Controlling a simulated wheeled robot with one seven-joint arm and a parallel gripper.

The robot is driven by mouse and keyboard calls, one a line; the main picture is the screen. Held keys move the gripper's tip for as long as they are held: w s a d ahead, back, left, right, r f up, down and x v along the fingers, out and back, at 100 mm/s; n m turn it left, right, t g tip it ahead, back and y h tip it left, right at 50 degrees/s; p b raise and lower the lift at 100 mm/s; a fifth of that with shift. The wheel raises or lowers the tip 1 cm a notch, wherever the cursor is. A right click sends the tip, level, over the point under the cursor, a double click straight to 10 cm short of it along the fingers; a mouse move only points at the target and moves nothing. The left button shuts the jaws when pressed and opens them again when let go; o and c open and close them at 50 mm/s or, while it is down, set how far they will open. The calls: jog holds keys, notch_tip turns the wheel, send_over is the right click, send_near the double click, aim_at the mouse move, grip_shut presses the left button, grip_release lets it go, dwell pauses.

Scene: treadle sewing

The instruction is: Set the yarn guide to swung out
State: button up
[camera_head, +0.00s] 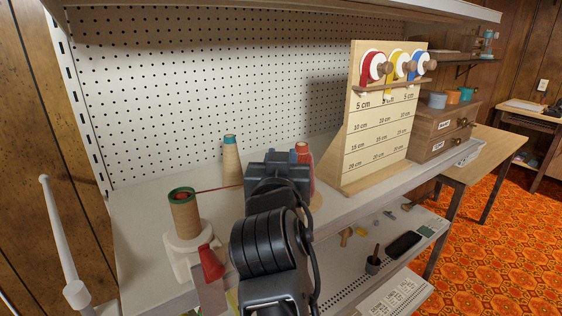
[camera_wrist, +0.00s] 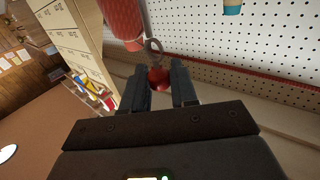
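In the wrist view, a grey metal ring (camera_wrist: 153,45) with a red ball knob (camera_wrist: 158,77) just below it looks like the yarn guide. The fingers of my gripper (camera_wrist: 161,84) stand on either side of the red knob, which spans about the whole gap between them. I cannot tell whether they press on it. In the head view my gripper (camera_head: 277,168) hides the guide, so its swing position is unclear. A white winder (camera_head: 188,242) with a brown, green-rimmed spool (camera_head: 185,214) and a red handle (camera_head: 211,262) stands left of my arm.
A red yarn cone (camera_head: 304,160) stands close behind my gripper, also near the ring in the wrist view (camera_wrist: 122,18). A tan cone (camera_head: 231,161) stands behind left, with red yarn (camera_head: 208,189) beside it. A ribbon stand (camera_head: 374,135) is at right, pegboard (camera_head: 215,75) behind.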

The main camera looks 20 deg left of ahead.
jog(key=o, duration=0.3)
jog(key=shift+d+r, duration=0.1)
jog(key=shift+r, duration=0.1)
jog(key=shift+f, duration=0.1)
jog(key=shift+s+f, duration=0.1)
jog(key=shift+s, duration=0.15)
jog(key=b+v, duration=0.1)
jog(key=v, duration=0.6)
jog(key=shift+s+d, duration=0.1)
jog(key=shift+s, duration=0.05)
